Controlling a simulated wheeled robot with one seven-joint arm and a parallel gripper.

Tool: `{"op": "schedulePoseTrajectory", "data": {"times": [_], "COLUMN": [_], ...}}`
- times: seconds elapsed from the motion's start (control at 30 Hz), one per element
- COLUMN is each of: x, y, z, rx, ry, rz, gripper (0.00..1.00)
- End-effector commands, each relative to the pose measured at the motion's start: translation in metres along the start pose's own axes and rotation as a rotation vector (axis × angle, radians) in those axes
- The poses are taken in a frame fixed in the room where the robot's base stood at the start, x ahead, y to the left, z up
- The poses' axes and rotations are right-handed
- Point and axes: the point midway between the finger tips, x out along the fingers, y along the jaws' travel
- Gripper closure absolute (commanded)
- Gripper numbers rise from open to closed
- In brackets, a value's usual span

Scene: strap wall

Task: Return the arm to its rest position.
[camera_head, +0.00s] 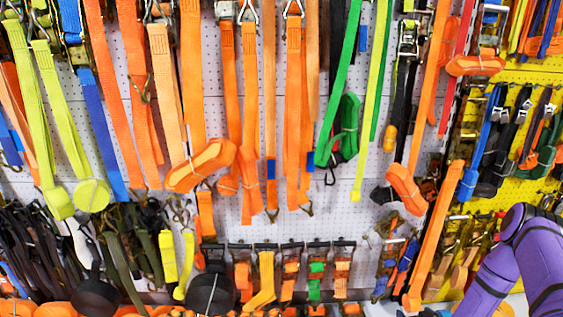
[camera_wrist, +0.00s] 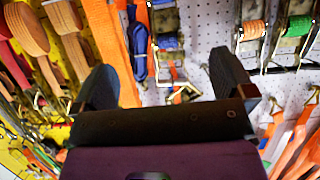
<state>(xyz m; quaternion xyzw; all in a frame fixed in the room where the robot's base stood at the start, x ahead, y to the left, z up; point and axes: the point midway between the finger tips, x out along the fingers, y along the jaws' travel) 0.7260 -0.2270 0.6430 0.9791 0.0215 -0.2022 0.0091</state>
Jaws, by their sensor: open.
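My gripper (camera_wrist: 165,88) shows in the wrist view with its two black fingers spread wide apart. Nothing is between the fingers; the strap wall shows behind the gap. In the head view part of my purple arm (camera_head: 532,250) is at the lower right, in front of the yellow section of the wall. The gripper itself is outside the head view.
A white pegboard (camera_head: 215,120) hung with many orange, green and blue straps fills the head view. A yellow pegboard (camera_head: 520,75) is at the right. In the wrist view an orange strap (camera_wrist: 112,50) hangs beyond the left finger.

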Motion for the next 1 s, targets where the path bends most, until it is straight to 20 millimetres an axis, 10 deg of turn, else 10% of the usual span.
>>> {"op": "schedulePoseTrajectory", "data": {"times": [0.47,1.0], "x": [0.013,0.001], "y": [0.016,0.024], "z": [-0.067,-0.250], "rx": [-0.065,-0.187], "ry": [-0.070,-0.250], "rz": [-0.022,-0.017], "gripper": [0.00,0.00]}}
